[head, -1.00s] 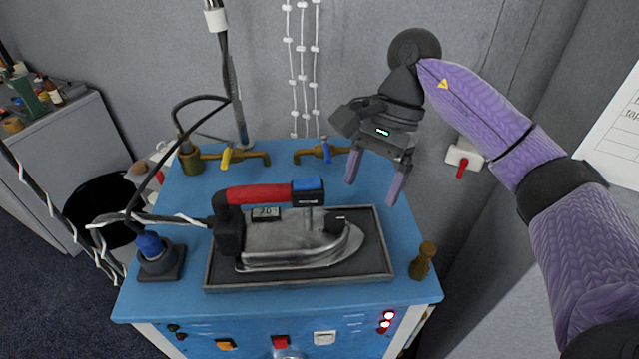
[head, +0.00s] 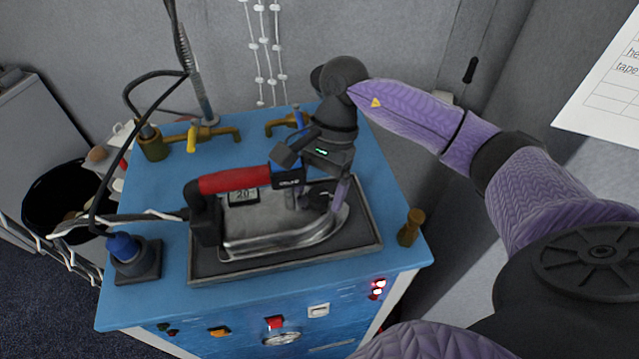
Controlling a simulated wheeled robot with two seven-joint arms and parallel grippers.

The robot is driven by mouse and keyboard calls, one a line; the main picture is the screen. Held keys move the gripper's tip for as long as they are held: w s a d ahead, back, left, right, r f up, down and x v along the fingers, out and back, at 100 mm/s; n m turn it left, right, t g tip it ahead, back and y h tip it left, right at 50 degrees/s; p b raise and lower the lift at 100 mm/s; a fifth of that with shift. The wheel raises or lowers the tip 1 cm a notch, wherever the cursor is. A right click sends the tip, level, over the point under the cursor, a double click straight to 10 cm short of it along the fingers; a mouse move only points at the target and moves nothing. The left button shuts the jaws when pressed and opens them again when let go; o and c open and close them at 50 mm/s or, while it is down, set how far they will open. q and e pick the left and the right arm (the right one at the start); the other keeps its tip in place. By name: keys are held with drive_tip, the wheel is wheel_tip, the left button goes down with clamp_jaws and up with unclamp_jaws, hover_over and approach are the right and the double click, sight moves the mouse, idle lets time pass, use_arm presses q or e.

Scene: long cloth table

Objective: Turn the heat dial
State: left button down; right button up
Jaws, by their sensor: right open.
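The steam iron (head: 280,226) has a red handle and a small display that reads about 20. It lies on a dark tray (head: 215,270) on the blue table. A small black dial (head: 320,198) sits on the front part of the iron. My right gripper (head: 318,200) is open and points down over the front of the iron. Its two fingers appear one on each side of the dial and partly cover it; I cannot tell whether they touch it. My left gripper is out of view.
A wooden peg (head: 410,228) stands at the table's right edge. A blue-capped black holder (head: 136,258) stands at the left. Brass taps (head: 210,134) are at the back, and a cable runs from the iron's rear to the left.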

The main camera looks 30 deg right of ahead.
drive_tip(key=c, duration=0.3)
clamp_jaws()
drive_tip(key=shift+d+m+t+b, duration=0.1)
drive_tip(key=shift+m+t+b, duration=0.2)
drive_tip(key=shift+m, duration=0.3)
drive_tip(key=m+t+b, duration=0.1)
drive_tip(key=m, duration=0.2)
drive_tip(key=shift+s+f, duration=0.1)
drive_tip(key=m+t+b, duration=0.2)
drive_tip(key=m, duration=0.3)
drive_tip(key=shift+s+m, duration=0.1)
drive_tip(key=shift+m, duration=0.3)
drive_tip(key=m+t+b, duration=0.1)
drive_tip(key=m, duration=0.1)
drive_tip(key=shift+m+b, duration=0.3)
drive_tip(key=shift+b, duration=0.05)
drive_tip(key=m+t+h+b, duration=0.1)
drive_tip(key=m, duration=0.1)
drive_tip(key=shift+s+m, duration=0.15)
drive_tip(key=shift+m, duration=0.25)
drive_tip(key=shift+m+b, duration=0.35)
drive_tip(key=shift+m, duration=0.25)
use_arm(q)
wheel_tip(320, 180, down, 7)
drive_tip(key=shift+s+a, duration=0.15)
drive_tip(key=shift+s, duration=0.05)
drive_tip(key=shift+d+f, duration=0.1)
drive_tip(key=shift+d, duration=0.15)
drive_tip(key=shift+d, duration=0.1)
